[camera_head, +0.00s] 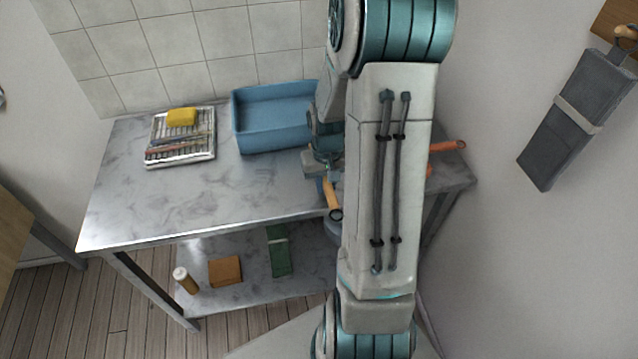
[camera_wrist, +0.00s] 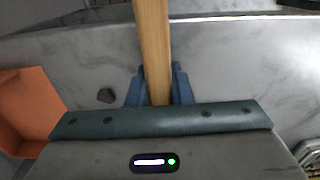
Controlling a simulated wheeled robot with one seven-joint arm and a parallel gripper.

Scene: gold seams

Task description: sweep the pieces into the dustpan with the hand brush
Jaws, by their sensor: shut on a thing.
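My gripper (camera_wrist: 158,88) is shut on a pale wooden handle, which I take to be the hand brush (camera_wrist: 152,40). In the head view my gripper (camera_head: 320,168) is above the right part of the table, and the orange-tipped handle (camera_head: 333,200) points toward the front edge. The brush's bristles are hidden. The orange dustpan (camera_wrist: 25,105) lies left of my gripper in the wrist view. In the head view its handle (camera_head: 447,147) shows past my arm, which hides most of it. Other pieces are not visible.
A blue basin (camera_head: 270,138) stands at the back of the marble table (camera_head: 190,205). A rack (camera_head: 180,155) with a yellow sponge (camera_head: 181,116) is at the back left. The tabletop's front left is clear. A shelf below holds a brown block (camera_head: 225,271) and a bottle (camera_head: 185,280).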

